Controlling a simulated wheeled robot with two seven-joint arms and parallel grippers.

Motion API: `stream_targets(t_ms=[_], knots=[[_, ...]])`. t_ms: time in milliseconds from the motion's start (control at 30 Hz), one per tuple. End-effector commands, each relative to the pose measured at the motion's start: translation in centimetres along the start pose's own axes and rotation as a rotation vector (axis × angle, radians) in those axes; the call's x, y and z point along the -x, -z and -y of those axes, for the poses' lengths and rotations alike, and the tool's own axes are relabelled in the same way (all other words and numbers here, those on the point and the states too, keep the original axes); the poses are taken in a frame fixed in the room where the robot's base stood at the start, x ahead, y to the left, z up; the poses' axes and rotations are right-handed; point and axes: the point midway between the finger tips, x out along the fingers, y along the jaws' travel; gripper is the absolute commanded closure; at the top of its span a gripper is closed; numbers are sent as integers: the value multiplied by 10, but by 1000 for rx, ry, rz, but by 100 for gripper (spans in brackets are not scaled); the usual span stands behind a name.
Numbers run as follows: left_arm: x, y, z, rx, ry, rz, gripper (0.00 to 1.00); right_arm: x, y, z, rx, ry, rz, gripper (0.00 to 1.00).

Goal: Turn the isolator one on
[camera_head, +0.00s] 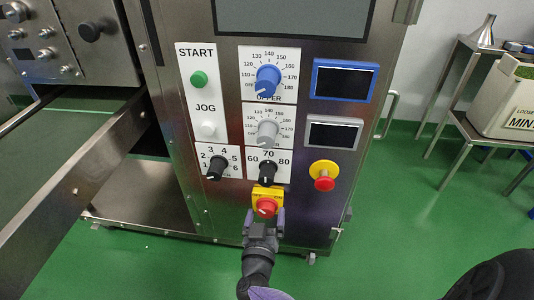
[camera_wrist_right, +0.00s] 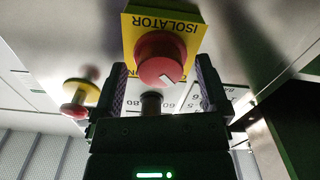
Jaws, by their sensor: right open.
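The isolator is a red rotary knob (camera_head: 267,206) on a yellow plate (camera_head: 268,192) low on the steel cabinet front. In the right wrist view the knob (camera_wrist_right: 160,58) and the plate marked ISOLATOR (camera_wrist_right: 186,22) show upside down, with a white mark on the knob. My right gripper (camera_head: 264,214) is just below and in front of the knob. In the wrist view its open fingers (camera_wrist_right: 161,88) stand left and right of the knob's lower part, with a gap visible; contact cannot be told. My left gripper is not in view.
A red emergency button (camera_head: 324,183) on a yellow base sits right of the isolator. A black selector knob (camera_head: 268,171) is just above, another black dial (camera_head: 217,167) upper left. A steel conveyor side (camera_head: 70,165) stands left.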

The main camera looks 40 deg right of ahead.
Motion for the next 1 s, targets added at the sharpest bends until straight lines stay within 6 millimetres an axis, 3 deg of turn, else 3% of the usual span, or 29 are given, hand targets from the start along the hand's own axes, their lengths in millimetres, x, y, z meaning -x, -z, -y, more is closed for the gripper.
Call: stream_targets(t_ms=[67, 500, 533, 767, 1000], knots=[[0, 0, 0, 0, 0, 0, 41, 0, 0, 0, 0, 0, 0, 5], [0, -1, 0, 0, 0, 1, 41, 0, 0, 0, 0, 0, 0, 96], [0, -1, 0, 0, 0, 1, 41, 0, 0, 0, 0, 0, 0, 99], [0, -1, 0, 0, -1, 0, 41, 0, 0, 0, -25, 1, 1, 99], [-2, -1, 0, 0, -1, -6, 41, 0, 0, 0, -155, 0, 3, 99]])
